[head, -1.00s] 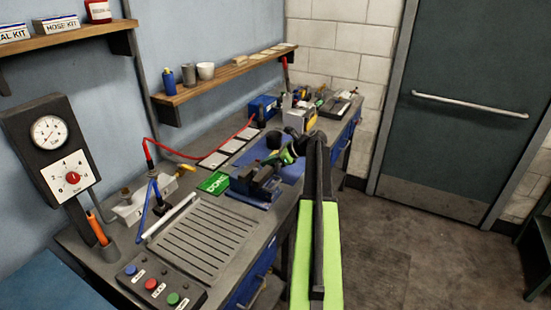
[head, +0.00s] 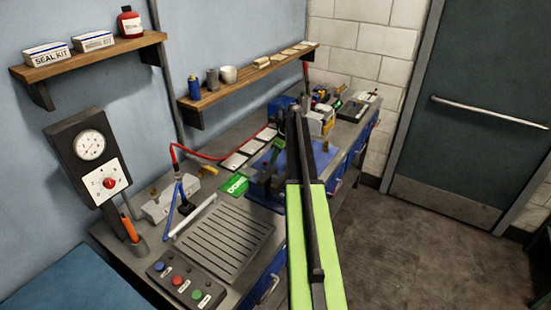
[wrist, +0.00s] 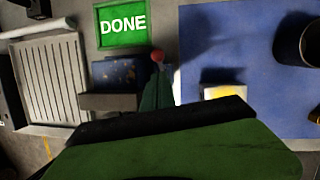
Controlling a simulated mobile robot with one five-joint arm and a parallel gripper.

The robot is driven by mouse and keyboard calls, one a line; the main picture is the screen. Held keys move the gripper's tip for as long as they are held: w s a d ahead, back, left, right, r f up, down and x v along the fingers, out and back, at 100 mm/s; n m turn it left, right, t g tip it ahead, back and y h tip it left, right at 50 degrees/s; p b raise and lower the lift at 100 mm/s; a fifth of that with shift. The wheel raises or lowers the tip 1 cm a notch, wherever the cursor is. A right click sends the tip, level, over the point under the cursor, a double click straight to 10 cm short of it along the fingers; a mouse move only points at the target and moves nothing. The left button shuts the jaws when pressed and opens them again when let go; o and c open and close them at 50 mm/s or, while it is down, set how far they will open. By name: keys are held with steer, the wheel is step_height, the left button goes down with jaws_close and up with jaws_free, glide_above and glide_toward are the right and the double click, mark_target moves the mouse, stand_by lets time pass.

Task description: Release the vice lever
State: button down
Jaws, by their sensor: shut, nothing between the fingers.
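The blue vice (head: 264,187) stands on the bench, partly covered by my arm in the head view. In the wrist view its blue body and grey jaw (wrist: 110,101) show left of my fingers. A red ball knob (wrist: 157,57), which looks like the end of the vice lever, is just beyond my fingertips; the rest of the lever is hidden. My gripper (wrist: 157,78) is shut and empty, its green fingers right beside the vice. I cannot tell whether it touches the knob. It also shows in the head view (head: 277,150).
A green DONE plate (wrist: 122,24) lies behind the vice, and a ribbed tray (wrist: 48,80) is at left. A blue mat (wrist: 245,65) bears a dark cup (wrist: 299,40) and a small white and yellow thing (wrist: 222,91). A button box (head: 180,281) sits at the bench's front.

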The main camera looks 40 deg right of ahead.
steer(key=shift+w+r+p, duration=0.1)
steer(key=shift+r+p, duration=0.65)
steer(key=shift+r, duration=0.05)
steer(key=p+v, duration=1.2)
steer(key=v, duration=0.1)
steer(key=shift+w+d, duration=0.15)
steer(key=shift+w, duration=0.05)
